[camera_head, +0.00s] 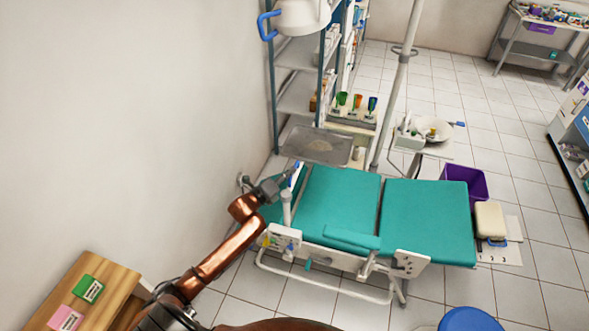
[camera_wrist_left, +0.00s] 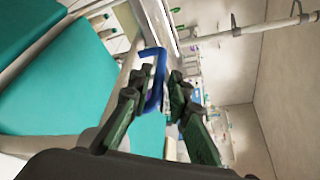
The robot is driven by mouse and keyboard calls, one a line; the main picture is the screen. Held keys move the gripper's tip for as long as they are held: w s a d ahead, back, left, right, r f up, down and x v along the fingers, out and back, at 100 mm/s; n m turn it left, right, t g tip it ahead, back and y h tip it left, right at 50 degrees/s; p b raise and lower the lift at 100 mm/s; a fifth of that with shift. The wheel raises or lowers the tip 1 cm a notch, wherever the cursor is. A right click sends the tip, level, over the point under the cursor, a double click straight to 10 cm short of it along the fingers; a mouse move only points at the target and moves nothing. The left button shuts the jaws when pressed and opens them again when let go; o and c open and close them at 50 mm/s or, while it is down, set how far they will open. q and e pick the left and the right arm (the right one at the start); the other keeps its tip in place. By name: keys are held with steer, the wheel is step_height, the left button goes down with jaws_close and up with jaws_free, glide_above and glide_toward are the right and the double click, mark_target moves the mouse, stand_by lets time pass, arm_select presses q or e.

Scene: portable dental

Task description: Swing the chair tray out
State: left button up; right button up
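The grey metal tray (camera_head: 322,137) hangs at the left end of the teal dental chair (camera_head: 338,205), beside the shelf rack. A blue C-shaped handle (camera_head: 297,172) shows near the tray's front left corner in the head view. My left gripper (camera_head: 288,177) is at this handle. In the left wrist view, the blue handle (camera_wrist_left: 158,75) lies between the two dark fingers of my left gripper (camera_wrist_left: 157,88). The fingers stand apart with a visible gap, so the gripper looks open around the handle. Whether a finger touches it is unclear. My right gripper is not in view.
A shelf rack (camera_head: 298,88) and a pole (camera_head: 400,80) stand behind the chair. A basin unit (camera_head: 432,135) and a purple bin (camera_head: 465,180) are behind its right part. A wooden table (camera_head: 110,285) is at lower left. The white wall is close on the left.

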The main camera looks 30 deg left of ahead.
arm_select(q)
steer(key=x, duration=0.3)
steer(key=shift+w+f, duration=0.2)
steer(key=shift+w, duration=0.5)
jaws_close()
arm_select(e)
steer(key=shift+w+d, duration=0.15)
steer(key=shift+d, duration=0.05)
